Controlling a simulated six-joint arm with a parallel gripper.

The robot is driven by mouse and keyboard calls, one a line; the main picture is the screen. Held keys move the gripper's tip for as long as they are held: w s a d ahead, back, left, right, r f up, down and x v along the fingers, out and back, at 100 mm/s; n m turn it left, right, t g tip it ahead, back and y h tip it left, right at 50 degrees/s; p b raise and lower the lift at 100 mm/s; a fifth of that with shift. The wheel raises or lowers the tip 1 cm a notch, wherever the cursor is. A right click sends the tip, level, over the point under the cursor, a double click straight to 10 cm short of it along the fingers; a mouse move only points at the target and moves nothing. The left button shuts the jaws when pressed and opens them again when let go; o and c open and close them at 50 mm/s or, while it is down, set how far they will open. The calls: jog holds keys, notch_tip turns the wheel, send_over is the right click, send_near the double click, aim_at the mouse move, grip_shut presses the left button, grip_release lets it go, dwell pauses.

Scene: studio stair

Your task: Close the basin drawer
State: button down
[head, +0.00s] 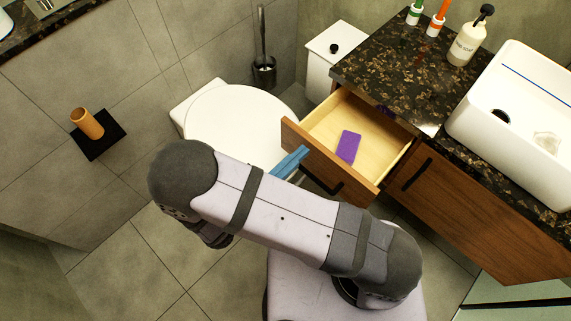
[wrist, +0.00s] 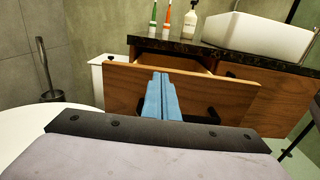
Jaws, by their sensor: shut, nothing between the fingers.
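The basin drawer (head: 377,160) is pulled out from the wooden cabinet under the dark stone counter, and a purple block (head: 348,146) lies inside it. In the wrist view its wooden front (wrist: 215,98) spans the middle of the picture. A dark handle shows on the front, partly hidden by my fingers. My gripper (wrist: 161,78) has blue fingers that are shut and empty, pointing at the drawer front. In the head view my gripper (head: 303,152) is close to the left part of the front. I cannot tell whether the fingertips touch it.
A white toilet (head: 240,125) stands left of the drawer, with a white bin (head: 329,56) and a toilet brush (head: 264,68) behind. A white basin (head: 520,115), a soap bottle (head: 468,40) and two toothbrushes in holders are on the counter (head: 385,70).

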jog(key=shift+w+d, duration=0.4)
jog(key=shift+w+d, duration=0.1)
jog(key=p+x, duration=0.2)
jog(key=x, duration=1.4)
